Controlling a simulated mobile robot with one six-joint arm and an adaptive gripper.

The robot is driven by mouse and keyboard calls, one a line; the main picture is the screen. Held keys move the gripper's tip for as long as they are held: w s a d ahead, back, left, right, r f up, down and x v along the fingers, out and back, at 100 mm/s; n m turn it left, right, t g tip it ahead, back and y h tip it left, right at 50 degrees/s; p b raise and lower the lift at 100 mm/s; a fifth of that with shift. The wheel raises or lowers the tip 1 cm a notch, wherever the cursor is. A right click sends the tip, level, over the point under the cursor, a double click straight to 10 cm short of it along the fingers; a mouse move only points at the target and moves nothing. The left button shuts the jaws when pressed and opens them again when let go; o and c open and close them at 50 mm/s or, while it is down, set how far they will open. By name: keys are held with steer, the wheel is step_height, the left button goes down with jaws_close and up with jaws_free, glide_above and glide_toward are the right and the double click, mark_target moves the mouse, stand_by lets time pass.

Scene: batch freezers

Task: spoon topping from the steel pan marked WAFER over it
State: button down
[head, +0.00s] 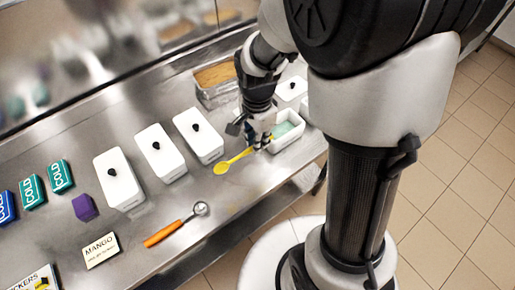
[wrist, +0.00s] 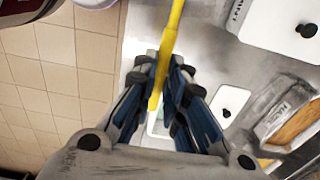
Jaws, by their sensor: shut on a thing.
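My gripper (head: 262,143) is shut on a yellow spoon (head: 233,162) and holds it above the steel counter. The spoon's bowl points left, away from the open white tub. In the wrist view the yellow spoon (wrist: 172,35) runs up between the fingers (wrist: 164,82). The open white tub (head: 297,137) with pale green contents is just right of my gripper, which partly hides it. The steel pan (head: 214,100) with brown topping stands behind, left of my arm; it also shows in the wrist view (wrist: 272,121) with a label too blurred to read.
White lidded tubs (head: 160,152) with black knobs stand in a row on the left. An orange-handled scoop (head: 174,228) lies near the front edge. A MANGO card (head: 100,250), a purple block (head: 84,207) and teal COLD boxes (head: 60,176) are further left.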

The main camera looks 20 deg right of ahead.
steer(key=shift+r+p, duration=0.35)
steer(key=shift+r, duration=1.65)
steer(key=shift+w+f+n, duration=0.3)
steer(key=shift+f+n, duration=0.15)
steer(key=shift+n, duration=0.45)
steer(key=w+f+n+b, duration=0.2)
steer(key=f+n, duration=0.4)
steer(key=n, duration=0.6)
steer(key=shift+w+n, duration=0.3)
steer(key=shift+w, duration=0.6)
